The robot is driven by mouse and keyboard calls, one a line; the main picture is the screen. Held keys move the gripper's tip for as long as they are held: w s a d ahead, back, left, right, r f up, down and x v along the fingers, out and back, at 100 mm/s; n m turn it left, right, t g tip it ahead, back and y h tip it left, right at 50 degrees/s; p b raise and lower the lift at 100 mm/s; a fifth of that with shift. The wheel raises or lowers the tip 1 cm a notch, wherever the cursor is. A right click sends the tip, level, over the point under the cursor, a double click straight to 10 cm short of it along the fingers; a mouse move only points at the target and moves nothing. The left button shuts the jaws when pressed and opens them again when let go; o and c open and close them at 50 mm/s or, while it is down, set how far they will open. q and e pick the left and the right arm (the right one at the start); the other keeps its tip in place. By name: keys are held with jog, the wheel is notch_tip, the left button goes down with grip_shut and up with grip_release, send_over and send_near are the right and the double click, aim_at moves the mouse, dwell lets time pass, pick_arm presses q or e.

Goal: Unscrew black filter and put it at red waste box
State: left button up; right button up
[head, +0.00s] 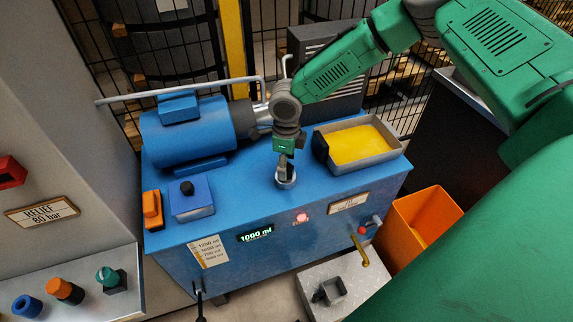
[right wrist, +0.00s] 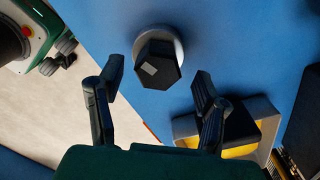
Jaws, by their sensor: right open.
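The black filter (right wrist: 160,68) is a dark hexagonal piece with a small light label on top. In the right wrist view it stands in a grey round collar (right wrist: 176,37) on the blue cabinet top. The collar also shows in the head view (head: 286,182), where my gripper mostly hides the filter. My right gripper (head: 285,157) is above the filter, pointing down. Its fingers are open, one to each side of the filter in the wrist view, without visible contact. An orange-red box (head: 412,232), likely the waste box, stands right of the cabinet. My left gripper is out of view.
A grey tray (head: 389,160) of yellow material, with a black block (head: 321,148) at its left end, is right of my gripper. A blue motor (head: 187,133) and blue box (head: 191,197) are left. My green arm covers much of the right side.

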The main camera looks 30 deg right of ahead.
jog(key=shift+r, duration=0.7)
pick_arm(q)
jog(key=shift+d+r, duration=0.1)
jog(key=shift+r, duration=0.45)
pick_arm(e)
jog(key=shift+d+f, duration=0.1)
